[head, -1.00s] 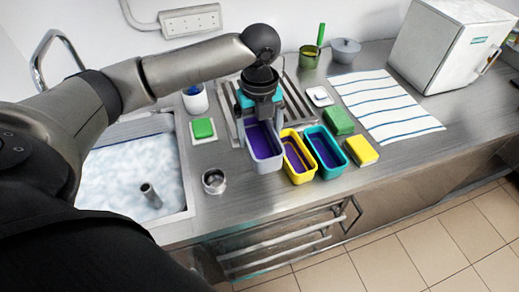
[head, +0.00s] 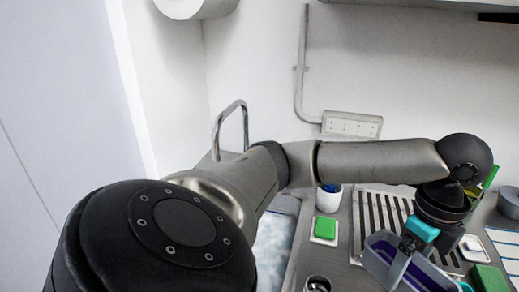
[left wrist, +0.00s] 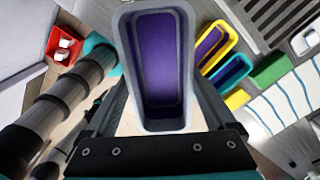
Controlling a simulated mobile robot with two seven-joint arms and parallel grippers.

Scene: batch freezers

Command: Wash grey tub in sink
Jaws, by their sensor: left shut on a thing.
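The grey tub (head: 372,258) has purple inside and hangs tilted below my left gripper (head: 412,242) at the lower right of the head view. In the left wrist view the grey tub (left wrist: 127,55) fills the middle, between the two fingers, which are shut on it. The sink (head: 283,252) with foamy water is at the lower middle of the head view, left of the tub and partly behind my left arm. A curved tap (head: 231,125) rises behind it. My right gripper is not in view.
Yellow (left wrist: 222,45) and teal (left wrist: 232,73) tubs stand nearby. A red bin (left wrist: 65,45) is on the floor.

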